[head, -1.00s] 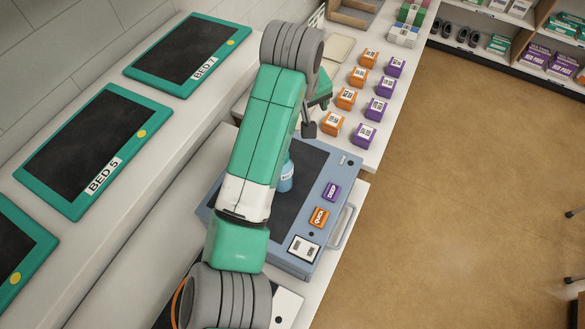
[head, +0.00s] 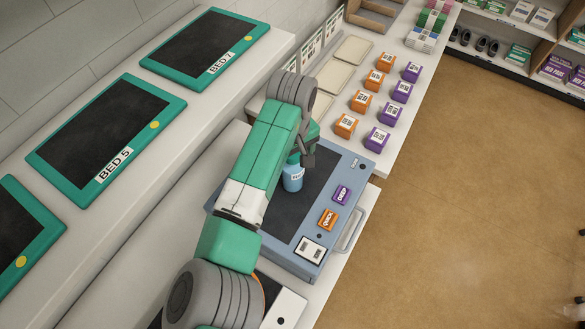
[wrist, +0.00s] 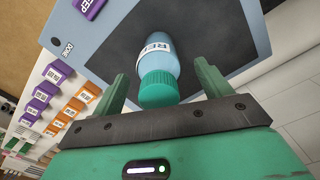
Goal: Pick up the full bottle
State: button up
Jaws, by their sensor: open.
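A blue bottle (head: 293,181) with a white label stands on the dark pad of the blue-grey station (head: 333,208). The arm hides part of it in the head view. In the wrist view the bottle (wrist: 158,58) shows its green ribbed cap towards me and a partly hidden label beginning "RE". My gripper (wrist: 162,80) is open, with one green finger on each side of the bottle's cap end and gaps between. In the head view my gripper (head: 306,155) is near the bottle's top. How full the bottle is cannot be seen.
The station carries a purple "DEEP" block (head: 341,195) and an orange "QUICK" block (head: 327,220). Orange boxes (head: 362,101) and purple boxes (head: 402,91) stand in rows behind it. Screens marked BED 5 (head: 105,139) and BED 7 (head: 204,47) lie at left.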

jog(key=shift+f, duration=0.15)
jog(key=shift+c, duration=0.5)
grip_shut()
jog(key=shift+r, duration=0.2)
